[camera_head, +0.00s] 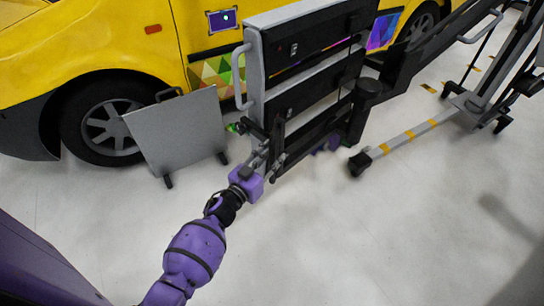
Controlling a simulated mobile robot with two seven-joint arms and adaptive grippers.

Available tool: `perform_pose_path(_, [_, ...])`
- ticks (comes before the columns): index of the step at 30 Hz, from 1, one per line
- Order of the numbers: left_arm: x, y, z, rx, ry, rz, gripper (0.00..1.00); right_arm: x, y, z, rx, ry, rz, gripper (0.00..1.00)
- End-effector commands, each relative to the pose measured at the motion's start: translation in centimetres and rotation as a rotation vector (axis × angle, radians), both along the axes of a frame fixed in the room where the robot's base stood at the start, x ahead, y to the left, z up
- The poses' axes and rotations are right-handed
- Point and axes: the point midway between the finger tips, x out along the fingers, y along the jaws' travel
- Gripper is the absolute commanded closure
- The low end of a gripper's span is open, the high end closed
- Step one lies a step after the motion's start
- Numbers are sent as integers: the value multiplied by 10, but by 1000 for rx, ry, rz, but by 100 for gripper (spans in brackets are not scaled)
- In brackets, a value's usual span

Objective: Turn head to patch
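A small dark blue-purple patch (222,20) with a pale frame is on the yellow van's side at the top centre. A larger rainbow-coloured patch (383,30) shows farther right on the van, partly hidden by the cart. I cannot tell which of them the task names. My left gripper (268,147) is at the end of my purple arm, in front of the lower left corner of the cart, below both patches in the picture. Its fingers overlap dark cart parts, so their opening and any contact are unclear. My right gripper does not show.
The yellow van (150,45) fills the upper left. A grey panel (178,132) leans near its wheel. A cart (305,60) with dark drawers stands in front of the van. A wheeled stand (480,100) is at the right. The pale floor (370,230) is clear below.

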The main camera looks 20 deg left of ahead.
Motion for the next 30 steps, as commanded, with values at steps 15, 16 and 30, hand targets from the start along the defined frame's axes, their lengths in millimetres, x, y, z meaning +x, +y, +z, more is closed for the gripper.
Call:
perform_pose_path(15, [-46,11,-1,1,2,-1,64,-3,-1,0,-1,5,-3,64])
perform_pose_path(16, [-53,12,-1,2,3,0,64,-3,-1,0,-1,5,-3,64])
perform_pose_path(30, [-116,27,0,0,0,-1,64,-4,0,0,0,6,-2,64])
